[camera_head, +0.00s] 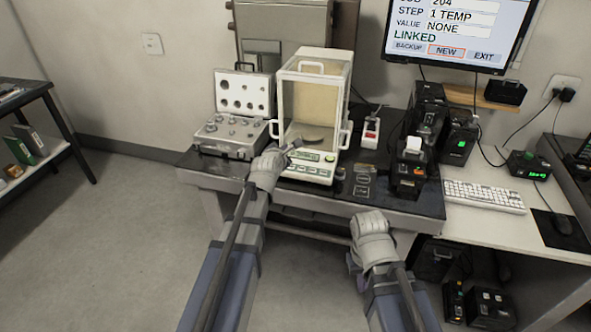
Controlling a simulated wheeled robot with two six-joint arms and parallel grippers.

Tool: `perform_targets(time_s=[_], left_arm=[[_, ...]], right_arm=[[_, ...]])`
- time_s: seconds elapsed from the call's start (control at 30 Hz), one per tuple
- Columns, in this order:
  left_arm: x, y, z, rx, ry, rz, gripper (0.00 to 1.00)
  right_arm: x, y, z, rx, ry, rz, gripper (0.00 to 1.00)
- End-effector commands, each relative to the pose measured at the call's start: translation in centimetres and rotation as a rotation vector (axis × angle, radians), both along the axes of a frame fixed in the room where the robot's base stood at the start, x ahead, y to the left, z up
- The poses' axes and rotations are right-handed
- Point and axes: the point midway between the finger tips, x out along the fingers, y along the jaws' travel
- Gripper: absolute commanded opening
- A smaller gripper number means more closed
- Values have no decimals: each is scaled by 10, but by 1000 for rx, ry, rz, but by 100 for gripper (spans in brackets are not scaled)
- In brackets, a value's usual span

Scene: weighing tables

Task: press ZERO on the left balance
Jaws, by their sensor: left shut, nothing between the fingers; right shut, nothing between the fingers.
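The balance (316,95) stands on the dark weighing table, a glass-sided draft shield on a pale base. Its front panel (310,166) has a small green display and a row of keys; the key labels are too small to read. My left gripper (290,147) is shut and empty, its tip at the left part of this panel. I cannot tell whether it touches a key. The gripper hides the panel's left end. My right gripper (369,222) is shut and empty, low in front of the table's front edge, apart from the balance.
An open weight case (232,137) stands left of the balance. A red-and-white device (371,132) and black printer-like units (410,170) stand to its right. A monitor (457,33) hangs above, reading LINKED. A keyboard (484,196) lies on the right desk. The floor at left is clear.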

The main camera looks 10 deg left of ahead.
Motion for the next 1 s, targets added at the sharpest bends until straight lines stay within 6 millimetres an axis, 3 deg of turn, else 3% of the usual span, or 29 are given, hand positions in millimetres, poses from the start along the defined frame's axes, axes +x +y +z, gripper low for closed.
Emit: perform_targets(time_s=[0.57,1.0], left_arm=[[3,0,-9,-2,-1,0,0],[22,-1,-60,-2,0,1,0]], right_arm=[[0,0,-9,0,0,0,0],[0,0,-60,0,0,1,0]])
